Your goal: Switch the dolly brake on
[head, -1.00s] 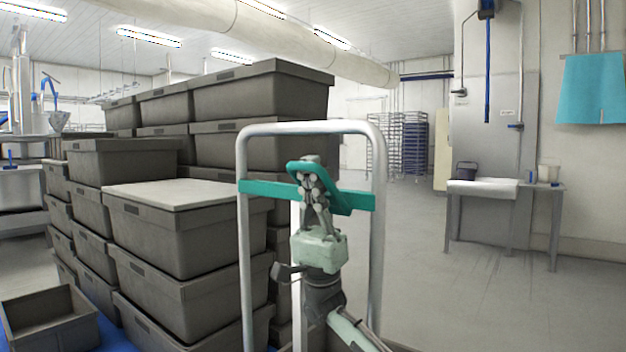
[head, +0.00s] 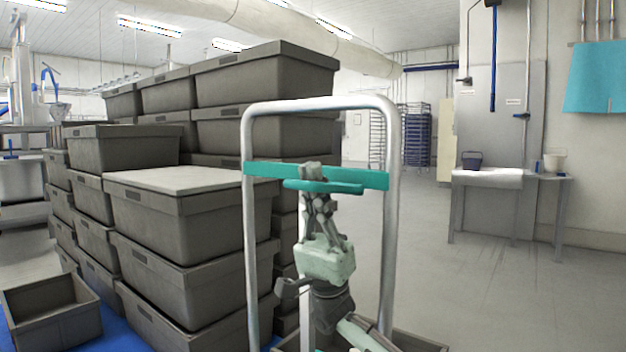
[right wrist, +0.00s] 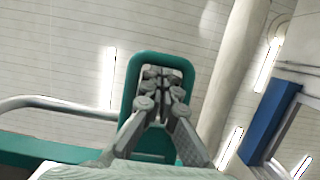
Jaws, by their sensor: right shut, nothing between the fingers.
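The dolly's upright metal handle frame (head: 389,220) stands in front of me with a teal crossbar (head: 262,170). A teal loop-shaped brake lever (head: 335,187) sits at the crossbar, seen nearly edge-on. My right gripper (head: 312,172) comes up from below, its fingers shut and empty. In the right wrist view the fingertips (right wrist: 160,78) lie within the outline of the loop (right wrist: 131,80). In the head view the loop's near edge crosses in front of the fingers, with grey tips showing above it. Whether they touch the loop is unclear. My left gripper is out of view.
Grey lidded crates (head: 190,230) are stacked close on the left and behind the frame. An open grey box (head: 50,325) lies at the lower left on blue. A side table (head: 490,178) stands at the right wall. The floor (head: 480,290) right of the dolly is clear.

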